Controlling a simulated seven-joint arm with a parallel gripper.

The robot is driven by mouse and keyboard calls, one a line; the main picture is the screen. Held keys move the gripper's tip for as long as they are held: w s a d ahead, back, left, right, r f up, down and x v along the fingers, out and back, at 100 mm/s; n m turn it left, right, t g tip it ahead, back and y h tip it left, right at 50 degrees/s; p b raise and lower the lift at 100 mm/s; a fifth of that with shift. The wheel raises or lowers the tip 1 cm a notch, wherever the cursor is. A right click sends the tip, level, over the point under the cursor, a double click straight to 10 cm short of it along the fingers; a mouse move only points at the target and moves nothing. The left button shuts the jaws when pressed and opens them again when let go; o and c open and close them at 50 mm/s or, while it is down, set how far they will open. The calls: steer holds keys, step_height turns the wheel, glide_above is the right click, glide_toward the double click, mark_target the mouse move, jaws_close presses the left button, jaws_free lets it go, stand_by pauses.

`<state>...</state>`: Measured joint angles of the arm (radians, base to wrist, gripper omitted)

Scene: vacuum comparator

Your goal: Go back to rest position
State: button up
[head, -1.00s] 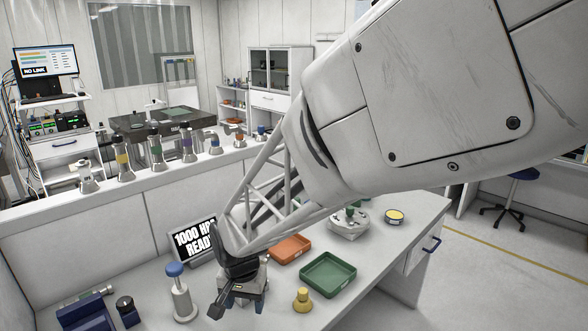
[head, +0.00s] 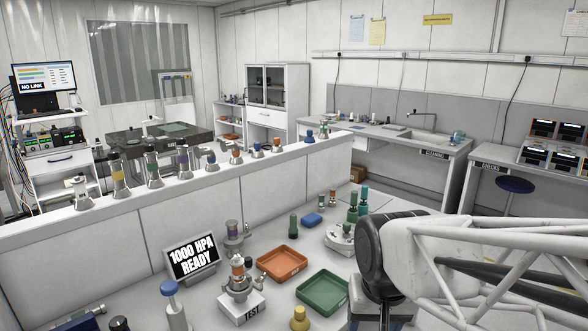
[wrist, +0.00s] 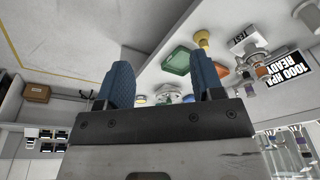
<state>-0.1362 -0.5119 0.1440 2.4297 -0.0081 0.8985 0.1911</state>
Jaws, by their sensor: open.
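My gripper (wrist: 163,78) is open in the wrist view, its two blue-padded fingers apart with nothing between them. In the head view my arm is at the lower right, over the right part of the bench, clear of the objects left of it; its fingertips cannot be made out there. The white block marked TEST (head: 241,308) stands on the bench with a metal fitting with an orange band (head: 238,272) upright on it. The TEST block also shows upside down in the wrist view (wrist: 240,38).
A display (head: 192,256) reads "1000 HPA READY". An orange tray (head: 281,262) and a green tray (head: 322,292) lie left of my arm. A yellow knobbed piece (head: 300,319) and a blue-topped post (head: 173,302) stand in front. Several banded fittings line the raised ledge (head: 190,185).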

steer(key=s+d+r, duration=0.1)
steer(key=s+d, duration=0.4)
steer(key=s, duration=0.1)
steer(key=shift+s+r+t, duration=0.15)
steer(key=shift+s+t, duration=0.15)
steer(key=shift+d, duration=0.1)
stand_by(1.7)
